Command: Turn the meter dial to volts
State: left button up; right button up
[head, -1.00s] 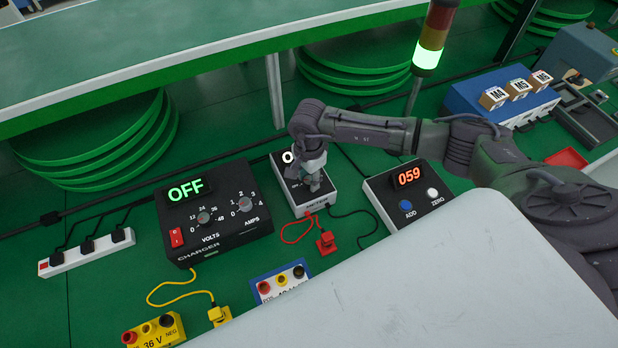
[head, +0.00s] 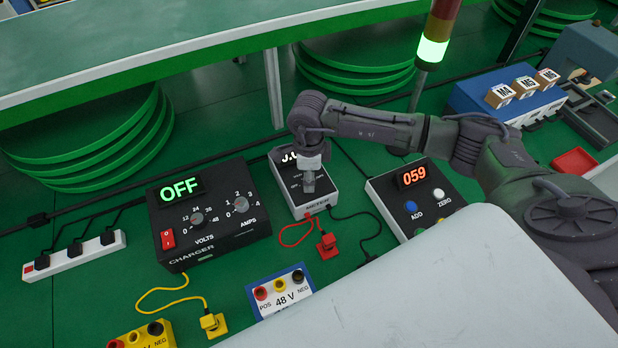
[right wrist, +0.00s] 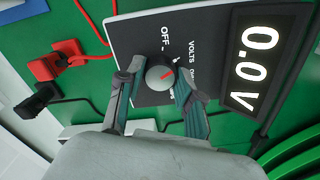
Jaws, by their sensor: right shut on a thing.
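The meter (head: 316,203) is a grey box with a black face, standing on the green bench between the charger and the counter box. Its display (right wrist: 262,65) reads 0.0 V in the right wrist view; my arm partly hides it in the head view. My left gripper is not in view.
The charger (head: 225,225), reading OFF, stands left of the meter. The counter box (head: 392,195), reading 059, stands to the right.

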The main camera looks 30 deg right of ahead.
dwell(0.3)
jog(key=o, duration=1.2)
jog(key=shift+c, duration=0.2)
jog(key=shift+r, duration=0.15)
notch_tip(320, 180, up, 12)
jog(key=shift+s, duration=0.1)
